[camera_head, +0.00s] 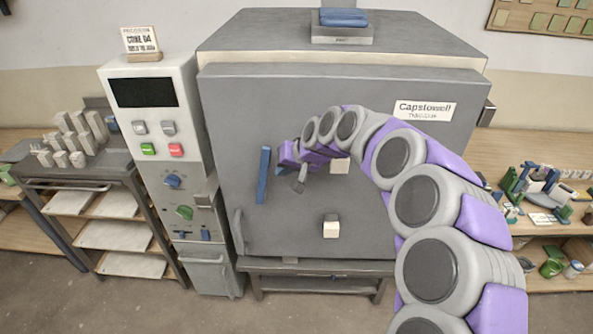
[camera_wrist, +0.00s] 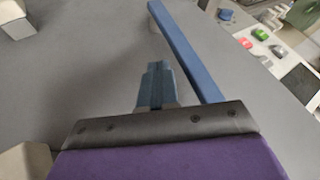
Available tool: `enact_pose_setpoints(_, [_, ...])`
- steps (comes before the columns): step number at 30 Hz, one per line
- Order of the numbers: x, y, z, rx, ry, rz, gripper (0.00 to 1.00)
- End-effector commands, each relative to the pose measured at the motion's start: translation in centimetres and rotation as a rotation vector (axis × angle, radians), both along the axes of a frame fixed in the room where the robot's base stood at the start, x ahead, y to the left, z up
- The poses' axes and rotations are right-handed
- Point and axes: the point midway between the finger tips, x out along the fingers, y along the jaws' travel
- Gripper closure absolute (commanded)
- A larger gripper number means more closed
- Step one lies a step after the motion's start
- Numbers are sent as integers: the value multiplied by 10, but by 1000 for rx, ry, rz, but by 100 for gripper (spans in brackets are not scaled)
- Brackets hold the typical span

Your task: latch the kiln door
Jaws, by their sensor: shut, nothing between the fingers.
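The kiln door (camera_head: 345,95) is a broad grey panel on the front of the kiln and looks closed or nearly so. A long blue bar handle (camera_head: 264,175) stands upright near its left side, and it also shows in the wrist view (camera_wrist: 186,45). A grey lever-like piece (camera_head: 238,230) sits at the door's lower left edge; I cannot tell its latch state. My gripper (camera_head: 284,153) is in front of the door, just right of the bar. In the wrist view its blue fingers (camera_wrist: 156,80) are together and empty beside the bar; contact is unclear.
A control cabinet (camera_head: 158,160) with buttons and knobs stands left of the kiln. Two pale blocks, one upper (camera_head: 340,166) and one lower (camera_head: 330,227), protrude from the door. A shelf rack (camera_head: 85,185) is at far left, a cluttered bench (camera_head: 555,160) at right.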

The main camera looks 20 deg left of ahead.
Motion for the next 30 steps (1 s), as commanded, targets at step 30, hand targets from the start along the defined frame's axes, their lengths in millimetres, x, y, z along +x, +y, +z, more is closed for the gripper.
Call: enact_pose_setpoints(30, [-4, 22, 6, -71, -14, 0, 100])
